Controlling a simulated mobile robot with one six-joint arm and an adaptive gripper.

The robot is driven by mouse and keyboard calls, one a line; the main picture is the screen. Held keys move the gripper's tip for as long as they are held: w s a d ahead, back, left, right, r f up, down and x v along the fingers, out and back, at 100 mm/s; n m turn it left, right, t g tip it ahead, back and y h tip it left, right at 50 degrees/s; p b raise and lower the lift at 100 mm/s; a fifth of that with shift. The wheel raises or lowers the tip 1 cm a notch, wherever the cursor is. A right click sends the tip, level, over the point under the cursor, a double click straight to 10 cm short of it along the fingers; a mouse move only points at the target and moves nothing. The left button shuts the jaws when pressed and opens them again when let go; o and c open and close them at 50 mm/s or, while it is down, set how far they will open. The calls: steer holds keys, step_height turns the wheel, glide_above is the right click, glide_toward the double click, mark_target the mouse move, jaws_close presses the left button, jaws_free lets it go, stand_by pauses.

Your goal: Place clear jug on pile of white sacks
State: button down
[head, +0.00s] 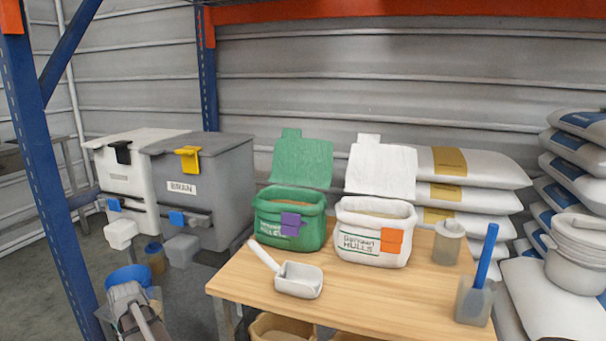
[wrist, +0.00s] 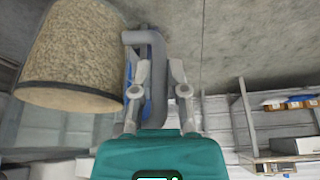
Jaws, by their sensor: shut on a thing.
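In the wrist view my gripper (wrist: 160,80) is shut on the grey handle of a clear jug (wrist: 75,50). Pale pellets show through the jug's wall, with a dark band round one end. A pile of white sacks with yellow labels (head: 485,165) lies behind the table. Another pile of white sacks, with blue labels (head: 577,160), stands at the right edge. Both piles are far from my gripper.
Grey (head: 215,185) and white (head: 118,165) hoppers stand left. A blue post (head: 45,170) rises nearby.

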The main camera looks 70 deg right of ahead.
step_height(320, 180, up, 56)
steer(key=p, duration=5.5)
steer(key=shift+r, duration=0.2)
steer(key=shift+s, duration=0.15)
